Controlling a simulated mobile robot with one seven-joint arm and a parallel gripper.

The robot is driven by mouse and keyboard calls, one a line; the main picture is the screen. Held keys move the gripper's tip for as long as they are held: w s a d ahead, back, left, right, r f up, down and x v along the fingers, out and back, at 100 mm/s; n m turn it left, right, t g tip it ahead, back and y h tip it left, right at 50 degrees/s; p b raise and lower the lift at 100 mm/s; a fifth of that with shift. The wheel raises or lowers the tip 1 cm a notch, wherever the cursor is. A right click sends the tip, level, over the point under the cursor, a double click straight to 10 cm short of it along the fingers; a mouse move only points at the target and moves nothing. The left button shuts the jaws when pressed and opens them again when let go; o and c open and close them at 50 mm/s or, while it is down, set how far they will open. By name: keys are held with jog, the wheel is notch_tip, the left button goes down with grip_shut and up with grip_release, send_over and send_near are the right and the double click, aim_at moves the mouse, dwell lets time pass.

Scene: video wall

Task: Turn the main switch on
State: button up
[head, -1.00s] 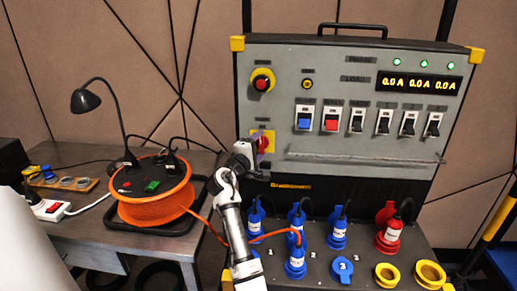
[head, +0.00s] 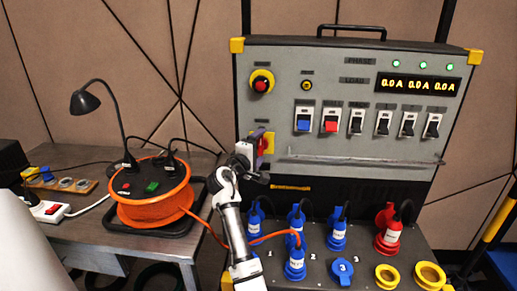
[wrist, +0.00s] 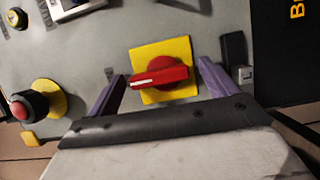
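The main switch (wrist: 168,71) is a red rotary knob on a square yellow plate, on the grey front panel of the power box. In the wrist view its handle lies nearly crosswise in the picture, with a white mark near its left end. My gripper (wrist: 160,84) is open, with one purple finger on each side of the knob and gaps to both. I cannot tell how deep the fingertips reach. In the head view my gripper (head: 261,148) is at the panel's lower left and hides much of the switch; part of the yellow plate (head: 269,136) shows.
A red emergency button (head: 261,85) is above the switch. Several rocker switches (head: 330,120) and a metal bar (head: 360,160) are to the right. Plugged blue connectors (head: 295,262) stand below. An orange cable reel (head: 150,195) sits on the left table, its cable passing behind my arm.

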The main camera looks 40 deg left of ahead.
jog(key=s+d+b, duration=0.2)
jog(key=s+b, duration=0.1)
jog(key=s, duration=1)
jog(key=shift+s, duration=0.3)
jog(key=shift+r, duration=0.1)
